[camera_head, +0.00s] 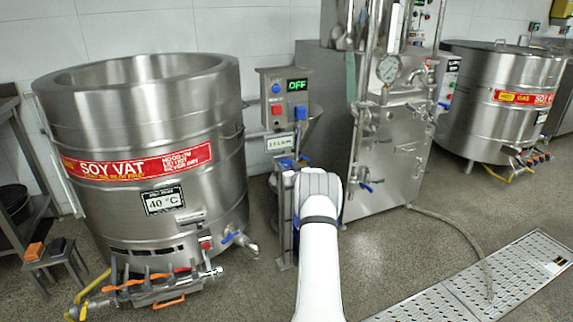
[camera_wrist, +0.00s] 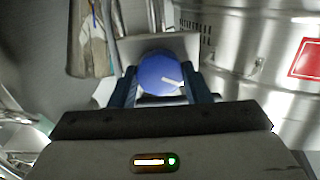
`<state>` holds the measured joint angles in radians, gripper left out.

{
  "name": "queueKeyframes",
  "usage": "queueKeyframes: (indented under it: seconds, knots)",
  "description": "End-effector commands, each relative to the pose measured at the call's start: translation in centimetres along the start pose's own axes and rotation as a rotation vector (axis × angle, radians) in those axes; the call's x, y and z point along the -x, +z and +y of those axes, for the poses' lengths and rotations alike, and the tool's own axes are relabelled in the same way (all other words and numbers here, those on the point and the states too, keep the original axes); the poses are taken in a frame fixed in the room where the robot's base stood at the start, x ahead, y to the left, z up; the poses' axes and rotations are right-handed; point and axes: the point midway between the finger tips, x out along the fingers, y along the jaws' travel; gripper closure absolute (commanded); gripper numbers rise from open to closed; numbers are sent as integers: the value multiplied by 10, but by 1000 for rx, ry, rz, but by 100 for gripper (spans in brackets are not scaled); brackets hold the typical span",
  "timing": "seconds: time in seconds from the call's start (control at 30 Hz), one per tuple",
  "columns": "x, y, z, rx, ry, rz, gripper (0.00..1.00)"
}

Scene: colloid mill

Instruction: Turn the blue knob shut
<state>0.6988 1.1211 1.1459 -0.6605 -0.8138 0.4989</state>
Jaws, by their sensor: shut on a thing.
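The blue knob (camera_wrist: 158,70) is round, with a white pointer mark that points to the right and slightly down in the wrist view. My gripper (camera_wrist: 162,84) has one dark blue finger on each side of the knob and is shut on it. A pale plate (camera_wrist: 184,44) shows behind the knob. In the head view my white arm hides most of my gripper, and I cannot make out the held knob there.
A control box (camera_head: 270,84) with a green OFF display (camera_head: 297,85) stands above my arm. The large soy vat (camera_head: 150,120) is at left, and a steel machine with a pressure gauge (camera_head: 388,69) is at right. A drain grate (camera_head: 510,275) and open floor lie front right.

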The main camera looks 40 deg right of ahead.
Motion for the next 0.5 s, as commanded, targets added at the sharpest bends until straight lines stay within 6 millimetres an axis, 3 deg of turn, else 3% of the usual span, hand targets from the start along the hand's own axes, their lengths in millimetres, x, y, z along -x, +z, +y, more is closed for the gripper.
queueKeyframes:
  seconds: [0.5]
  knots:
    - [-1,-3,0,-490,-2,3,80]
